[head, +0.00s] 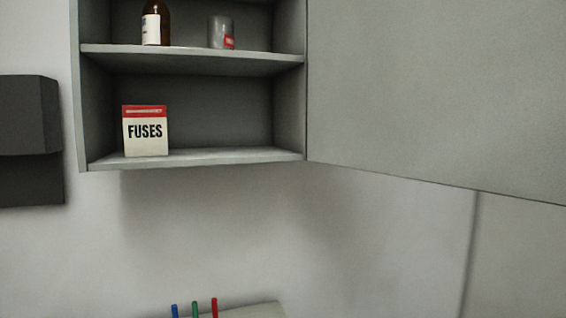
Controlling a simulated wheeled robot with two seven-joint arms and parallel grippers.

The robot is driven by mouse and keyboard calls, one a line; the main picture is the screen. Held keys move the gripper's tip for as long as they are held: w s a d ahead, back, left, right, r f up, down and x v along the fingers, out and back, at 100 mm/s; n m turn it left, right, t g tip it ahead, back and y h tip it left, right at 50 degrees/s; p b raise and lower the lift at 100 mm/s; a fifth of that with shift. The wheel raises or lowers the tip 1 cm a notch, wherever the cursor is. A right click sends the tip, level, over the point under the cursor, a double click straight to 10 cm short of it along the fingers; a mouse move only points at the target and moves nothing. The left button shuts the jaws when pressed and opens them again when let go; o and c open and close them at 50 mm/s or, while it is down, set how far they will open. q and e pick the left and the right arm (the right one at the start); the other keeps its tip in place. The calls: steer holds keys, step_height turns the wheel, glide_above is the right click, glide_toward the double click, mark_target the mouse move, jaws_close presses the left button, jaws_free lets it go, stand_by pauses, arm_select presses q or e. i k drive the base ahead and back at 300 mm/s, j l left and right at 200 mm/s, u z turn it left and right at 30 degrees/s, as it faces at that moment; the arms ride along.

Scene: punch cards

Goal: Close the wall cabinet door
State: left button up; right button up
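The grey wall cabinet (195,160) hangs on the wall in the upper left and middle of the head view, with its top cut off. Its door (435,90) stands wide open. The door is hinged at the cabinet's right side and swings out to the right, filling the upper right of the view. The door's right edge is out of the picture. Neither my left nor my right gripper shows, and nothing is seen touching the door.
A fuses box (146,131) stands on the cabinet's bottom shelf. A brown bottle (156,24) and a grey can (221,33) stand on the shelf above. A dark box (28,115) is at the left wall. Blue, green and red pens (195,309) show below.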

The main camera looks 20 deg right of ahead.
mark_target(468, 94)
steer(key=l+u, duration=0.2)
steer(key=l, duration=0.35)
steer(key=l+u, duration=0.25)
steer(key=l, duration=0.35)
steer(key=l+u, duration=0.2)
steer(key=l, duration=0.4)
steer(key=l+u, duration=0.2)
steer(key=l, duration=0.35)
steer(key=k+l+u, duration=0.2)
steer(key=l, duration=0.35)
